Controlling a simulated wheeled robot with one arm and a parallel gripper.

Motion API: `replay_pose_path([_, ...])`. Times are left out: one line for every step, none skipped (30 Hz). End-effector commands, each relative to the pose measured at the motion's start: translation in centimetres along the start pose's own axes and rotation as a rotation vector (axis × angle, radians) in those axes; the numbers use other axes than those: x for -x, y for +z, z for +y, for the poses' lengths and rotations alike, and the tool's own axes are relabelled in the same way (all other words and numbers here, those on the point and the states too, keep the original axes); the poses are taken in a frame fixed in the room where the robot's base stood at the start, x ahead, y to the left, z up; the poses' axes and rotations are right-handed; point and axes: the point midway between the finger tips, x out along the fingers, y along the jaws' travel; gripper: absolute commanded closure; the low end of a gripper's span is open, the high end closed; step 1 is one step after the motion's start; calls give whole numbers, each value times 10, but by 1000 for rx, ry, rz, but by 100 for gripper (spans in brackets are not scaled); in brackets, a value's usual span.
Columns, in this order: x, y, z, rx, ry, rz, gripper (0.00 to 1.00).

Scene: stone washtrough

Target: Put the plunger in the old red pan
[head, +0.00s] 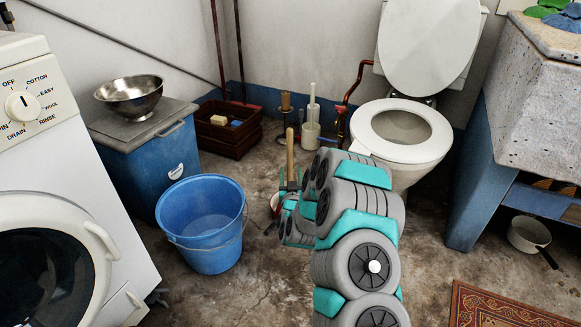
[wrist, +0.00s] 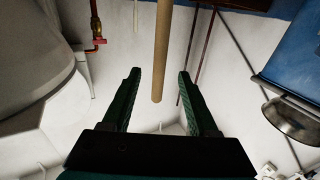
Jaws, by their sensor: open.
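The plunger's wooden handle (head: 290,155) stands upright on the floor in front of the toilet, rising just behind my gripper (head: 285,200). In the wrist view the handle (wrist: 161,50) comes down from the top edge, and its end lies between the open fingers of my gripper (wrist: 158,76). I cannot tell whether either finger touches it. The plunger's lower end is mostly hidden by my arm; a small reddish edge shows there. A pale saucepan (head: 528,234) with a dark handle sits under the stone trough at the right. It does not look clearly red.
A blue bucket (head: 203,224) stands left of my arm, near the washing machine (head: 50,130) and blue bin (head: 145,150). The toilet (head: 402,150) is behind my arm. A patterned rug (head: 505,308) lies at front right.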

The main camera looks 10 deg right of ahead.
Motion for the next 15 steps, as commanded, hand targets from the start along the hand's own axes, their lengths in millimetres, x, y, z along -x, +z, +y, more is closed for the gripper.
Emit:
replay_pose_path([4,1,0,0,0,-3,40])
replay_pose_path([6,1,0,0,-1,-4,40])
replay_pose_path([9,1,0,0,-1,-5,40])
replay_pose_path([10,2,0,0,-1,-6,40])
replay_pose_path([11,2,0,0,-1,-6,40])
replay_pose_path([12,2,0,0,-1,-6,40])
replay_pose_path([12,2,0,0,-1,-5,40])
replay_pose_path([12,1,0,0,-1,-5,40])
replay_pose_path([12,1,-1,0,-2,-6,40])
replay_pose_path([12,0,-1,-1,-4,-8,40])
replay_pose_path([12,-1,-2,-3,-7,-13,40])
replay_pose_path([12,-3,-5,-7,-15,-23,40])
replay_pose_path([11,-5,-7,-11,-24,-36,40])
replay_pose_path([12,-8,-11,-16,-35,-54,40])
replay_pose_path([12,-13,-16,-23,-53,-79,40])
